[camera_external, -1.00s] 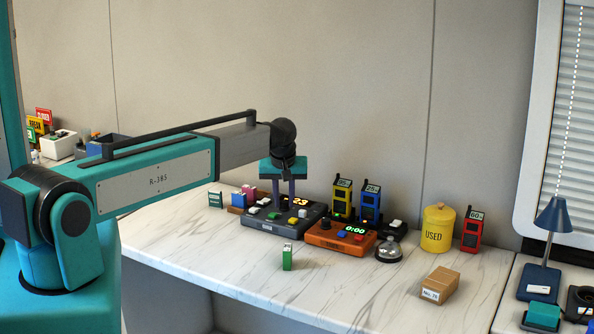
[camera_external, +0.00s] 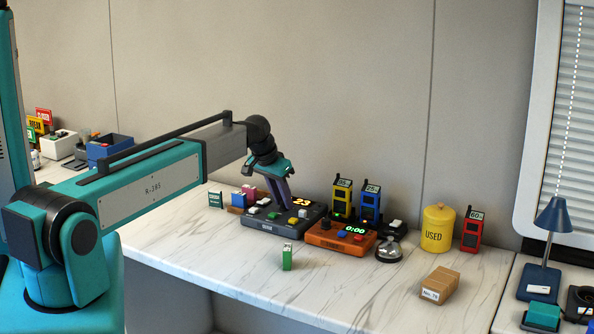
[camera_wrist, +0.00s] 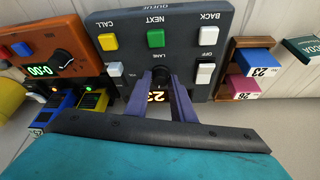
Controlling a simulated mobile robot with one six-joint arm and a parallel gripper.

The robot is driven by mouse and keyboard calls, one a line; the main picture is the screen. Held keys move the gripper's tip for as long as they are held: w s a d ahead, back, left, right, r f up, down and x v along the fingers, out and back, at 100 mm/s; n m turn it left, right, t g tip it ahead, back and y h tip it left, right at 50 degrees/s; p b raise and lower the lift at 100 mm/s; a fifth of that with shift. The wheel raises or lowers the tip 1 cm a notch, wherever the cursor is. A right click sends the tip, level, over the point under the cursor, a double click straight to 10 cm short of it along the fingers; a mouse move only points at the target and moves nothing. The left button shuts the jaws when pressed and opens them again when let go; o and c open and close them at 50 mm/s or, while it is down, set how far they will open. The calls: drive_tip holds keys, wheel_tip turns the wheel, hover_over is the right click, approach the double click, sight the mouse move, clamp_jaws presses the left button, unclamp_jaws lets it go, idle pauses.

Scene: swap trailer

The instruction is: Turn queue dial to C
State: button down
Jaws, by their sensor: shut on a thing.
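The queue console (camera_external: 262,226) is a dark grey box on the white marble counter, with a lit display, and it fills the middle of the wrist view (camera_wrist: 125,65). Upside down there, it shows yellow CALL, green NEXT and white BACK buttons. Its black lane dial (camera_wrist: 160,73) sits under the LANE label. My gripper (camera_wrist: 161,82) has its two purple fingers shut on the dial, one on each side. In the external view, my gripper (camera_external: 288,205) leans over the console and hides the dial. Any dial letters and the pointer are not readable.
An orange timer (camera_external: 340,237) reading 0:00 stands right beside the console. Yellow (camera_external: 342,200) and blue (camera_external: 371,202) handsets stand behind it, with a bell (camera_external: 388,249) to its right. The front counter is mostly clear.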

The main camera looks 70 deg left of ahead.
drive_tip(key=shift+s+a+m+h+b, duration=0.1)
drive_tip(key=shift+m+h+b, duration=0.4)
drive_tip(key=shift+m, duration=0.8)
drive_tip(key=shift+a+m+h+b, duration=0.1)
drive_tip(key=shift+m+h+b, duration=0.4)
drive_tip(key=shift+m, duration=0.8)
drive_tip(key=shift+d, duration=0.1)
drive_tip(key=c, duration=1.5)
unclamp_jaws()
drive_tip(key=shift+c, duration=0.2)
drive_tip(key=shift+r+t, duration=0.15)
drive_tip(key=shift+t, duration=0.15)
drive_tip(key=b+v, duration=0.2)
drive_tip(key=v, duration=1.1)
drive_tip(key=shift+r, duration=0.25)
